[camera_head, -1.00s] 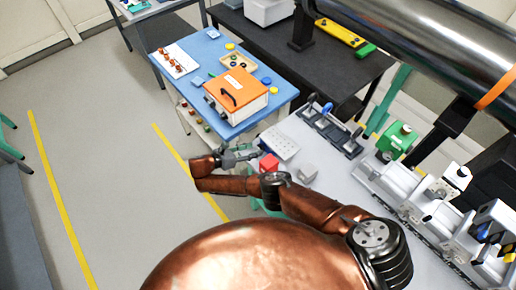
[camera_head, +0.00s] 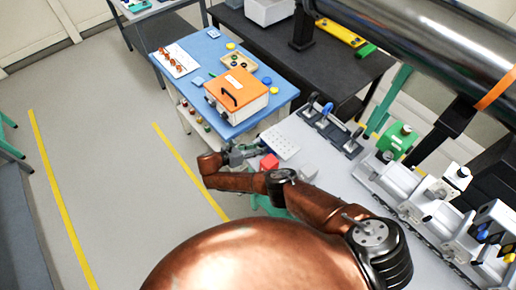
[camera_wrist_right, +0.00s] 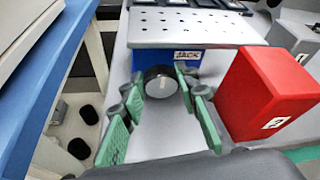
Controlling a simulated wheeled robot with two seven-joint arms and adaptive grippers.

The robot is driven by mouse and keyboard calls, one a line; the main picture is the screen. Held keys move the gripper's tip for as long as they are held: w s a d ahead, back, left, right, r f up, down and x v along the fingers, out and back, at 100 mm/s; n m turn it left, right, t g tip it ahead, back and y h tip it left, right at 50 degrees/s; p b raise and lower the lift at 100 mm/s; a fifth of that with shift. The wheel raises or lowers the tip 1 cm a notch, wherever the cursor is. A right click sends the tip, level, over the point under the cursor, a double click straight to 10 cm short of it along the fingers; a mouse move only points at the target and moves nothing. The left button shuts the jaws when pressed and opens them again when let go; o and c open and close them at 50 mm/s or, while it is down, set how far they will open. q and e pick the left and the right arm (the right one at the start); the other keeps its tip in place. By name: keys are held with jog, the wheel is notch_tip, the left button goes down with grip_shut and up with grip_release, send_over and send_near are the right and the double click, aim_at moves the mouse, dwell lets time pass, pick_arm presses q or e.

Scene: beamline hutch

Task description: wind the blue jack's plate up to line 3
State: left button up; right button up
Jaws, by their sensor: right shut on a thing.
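The blue jack (camera_wrist_right: 208,60), labelled JACK, stands on the pale bench under its perforated white plate (camera_wrist_right: 195,27). The plate also shows in the head view (camera_head: 280,141). A round black knob (camera_wrist_right: 160,80) with a white mark faces me on the jack's front. My right gripper (camera_wrist_right: 161,92) has its green-padded fingers on either side of this knob and is shut on it. It also shows in the head view (camera_head: 262,151), at the bench's left edge. I cannot make out any line scale or the plate's height against it. My left gripper is not in view.
A red block (camera_wrist_right: 268,92) stands close right of my right fingers. A grey block (camera_head: 308,170) is beside it. The blue table (camera_head: 203,52) with an orange-topped box (camera_head: 238,88) lies beyond a gap to the left. Optics on a rail (camera_head: 425,205) fill the bench's right.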

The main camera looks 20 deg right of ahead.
jog(key=c, duration=0.3)
jog(key=p, duration=0.1)
jog(key=m+p, duration=0.1)
jog(key=p, duration=0.1)
jog(key=shift+s+r+m+t, duration=0.2)
jog(key=shift+m+t, duration=0.1)
jog(key=shift+t, duration=0.1)
jog(key=shift+c, duration=0.2)
jog(key=shift+m+t+y+p, duration=0.5)
jog(key=shift+m+p, duration=0.2)
jog(key=shift+p, duration=0.25)
jog(key=shift+d+f+m+t+p, duration=0.1)
jog(key=shift+f+m+t+p, duration=0.05)
jog(key=shift+m+t+p, duration=0.55)
jog(key=shift+s, duration=0.1)
jog(key=o, duration=1.1)
jog(key=shift+o, duration=0.2)
